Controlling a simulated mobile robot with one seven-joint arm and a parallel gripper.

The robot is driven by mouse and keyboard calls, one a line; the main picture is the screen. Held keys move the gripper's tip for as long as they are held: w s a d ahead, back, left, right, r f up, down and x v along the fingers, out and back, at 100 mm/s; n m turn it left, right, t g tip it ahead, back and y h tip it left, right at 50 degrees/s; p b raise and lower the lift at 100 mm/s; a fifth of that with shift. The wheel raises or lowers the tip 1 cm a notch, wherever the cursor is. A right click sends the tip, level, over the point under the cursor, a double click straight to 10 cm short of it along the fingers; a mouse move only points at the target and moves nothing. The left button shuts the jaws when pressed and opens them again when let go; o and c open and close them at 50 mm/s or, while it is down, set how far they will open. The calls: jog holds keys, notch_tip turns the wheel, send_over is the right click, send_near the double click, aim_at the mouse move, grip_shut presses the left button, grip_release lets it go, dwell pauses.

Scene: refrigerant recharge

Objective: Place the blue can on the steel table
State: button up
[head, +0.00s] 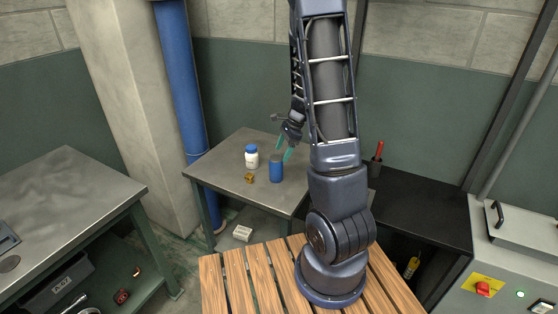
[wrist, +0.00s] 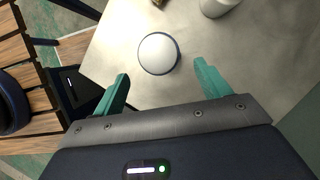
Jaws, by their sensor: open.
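The blue can (head: 276,173) stands upright on the small grey steel-topped table (head: 225,155) in the middle of the head view. In the wrist view its pale round lid with a dark rim shows from above (wrist: 158,53). My gripper (head: 284,153) is open, its two teal fingers apart, just above and beside the can in the head view. In the wrist view the lid appears just ahead of the gap between the fingertips (wrist: 162,70). I cannot tell whether the fingers touch the can; nothing is visibly held.
A white bottle (head: 251,158) and a small brass fitting (head: 249,179) stand near the can. A larger metal-topped bench (head: 70,190) is at left. A black table (head: 425,205) with a red-handled tool (head: 377,152) is at right. A slatted wooden surface (head: 235,285) lies in front.

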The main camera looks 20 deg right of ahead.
jog(key=s+a+r+n+t, duration=0.1)
jog(key=s+r+n, duration=0.35)
jog(key=r, duration=0.45)
jog(key=s+a+r+n, duration=0.1)
jog(key=s+r+n, duration=0.3)
jog(key=s+r, duration=0.3)
jog(key=s+r+n+t+h, duration=0.3)
jog(key=s+r+n, duration=0.6)
jog(key=s, duration=0.4)
jog(key=shift+s+d+r+t+h, duration=0.2)
jog(key=shift+s+r+t+h, duration=0.1)
jog(key=shift+h, duration=0.5)
jog(key=shift+n, duration=0.25)
